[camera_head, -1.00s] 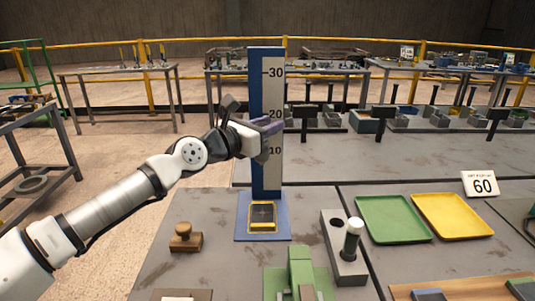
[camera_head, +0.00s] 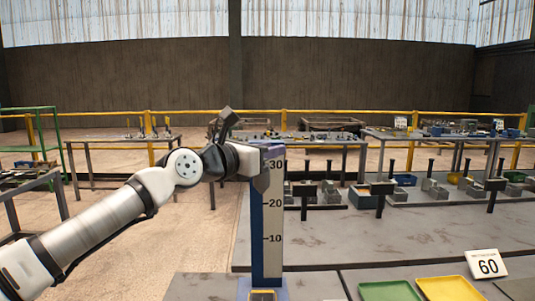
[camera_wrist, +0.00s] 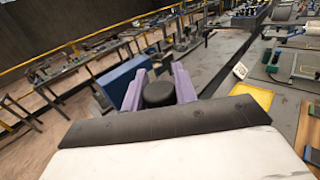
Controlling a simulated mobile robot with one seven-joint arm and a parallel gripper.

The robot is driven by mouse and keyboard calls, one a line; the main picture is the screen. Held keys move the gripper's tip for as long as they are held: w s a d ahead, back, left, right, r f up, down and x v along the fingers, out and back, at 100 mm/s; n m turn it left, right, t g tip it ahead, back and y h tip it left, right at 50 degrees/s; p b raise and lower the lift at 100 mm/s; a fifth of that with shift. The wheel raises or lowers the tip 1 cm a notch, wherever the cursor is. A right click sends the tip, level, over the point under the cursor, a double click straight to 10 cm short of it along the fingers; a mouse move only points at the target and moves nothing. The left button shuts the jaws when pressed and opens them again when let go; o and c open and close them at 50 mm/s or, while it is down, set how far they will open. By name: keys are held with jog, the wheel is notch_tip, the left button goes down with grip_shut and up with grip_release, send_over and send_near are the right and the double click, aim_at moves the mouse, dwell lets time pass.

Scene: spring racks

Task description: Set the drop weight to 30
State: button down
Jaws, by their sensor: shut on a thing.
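My gripper (camera_head: 268,162) is at the top of the post, level with about the 30 mark. In the wrist view, its two purple fingers stand on either side of a dark round knob (camera_wrist: 158,92), apparently the drop weight's, and are shut on it. The blue top of the post (camera_wrist: 122,78) is just beyond the fingers. In the head view the gripper hides the weight. The stand's base shows only at the bottom edge.
Several fixtures stand along the back of the bench. The space around the post's top is clear.

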jog(key=c, duration=1.1)
grip_release()
jog(key=b+v, duration=0.3)
jog(key=v, duration=1.1)
jog(key=shift+b, duration=0.3)
